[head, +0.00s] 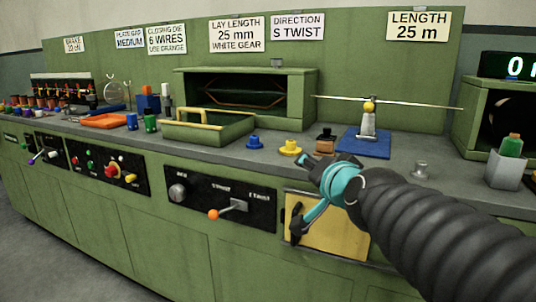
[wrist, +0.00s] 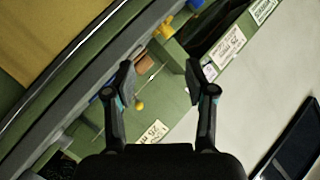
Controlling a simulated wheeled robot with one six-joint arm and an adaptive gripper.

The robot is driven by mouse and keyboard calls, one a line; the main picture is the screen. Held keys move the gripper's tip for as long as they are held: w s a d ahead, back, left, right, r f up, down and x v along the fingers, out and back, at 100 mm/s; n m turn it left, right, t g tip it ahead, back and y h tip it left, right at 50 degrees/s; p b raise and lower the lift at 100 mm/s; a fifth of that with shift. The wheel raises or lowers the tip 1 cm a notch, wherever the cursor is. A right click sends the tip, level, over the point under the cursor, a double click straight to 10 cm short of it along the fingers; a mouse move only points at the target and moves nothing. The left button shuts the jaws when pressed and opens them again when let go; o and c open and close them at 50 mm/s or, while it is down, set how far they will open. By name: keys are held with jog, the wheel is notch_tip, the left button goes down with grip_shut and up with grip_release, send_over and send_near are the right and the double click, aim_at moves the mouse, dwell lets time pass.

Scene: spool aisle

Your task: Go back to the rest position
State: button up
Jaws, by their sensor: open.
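My gripper (head: 300,195) is in front of the green counter in the head view, its teal and dark fingers spread wide. One finger reaches up near the counter edge, and the other hangs down in front of the yellow panel (head: 338,235). Nothing shows between the fingers. In the wrist view my gripper (wrist: 160,76) is also open and empty, with the counter and signs beyond it, tilted. My dark ribbed arm covers the right part of the counter front in the head view.
The counter top (head: 215,150) holds a green tray (head: 235,128), a yellow knob-like piece (head: 290,148), a blue one (head: 254,142), a propeller-like stand (head: 368,120) and a grey cup (head: 505,170). Floor shows at lower left.

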jog(key=s+d+f+n+g+h, duration=0.1)
jog(key=s+d+f+n+g, duration=0.2)
jog(key=s+f, duration=0.7)
jog(key=s+d+f+n+g+h, duration=0.1)
jog(key=s+d+f+n+g, duration=0.2)
jog(key=s+f+g, duration=0.3)
jog(key=s+f, duration=0.4)
jog(key=s, duration=0.1)
jog(key=shift+d+f+n+h, duration=0.3)
dwell(0.4)
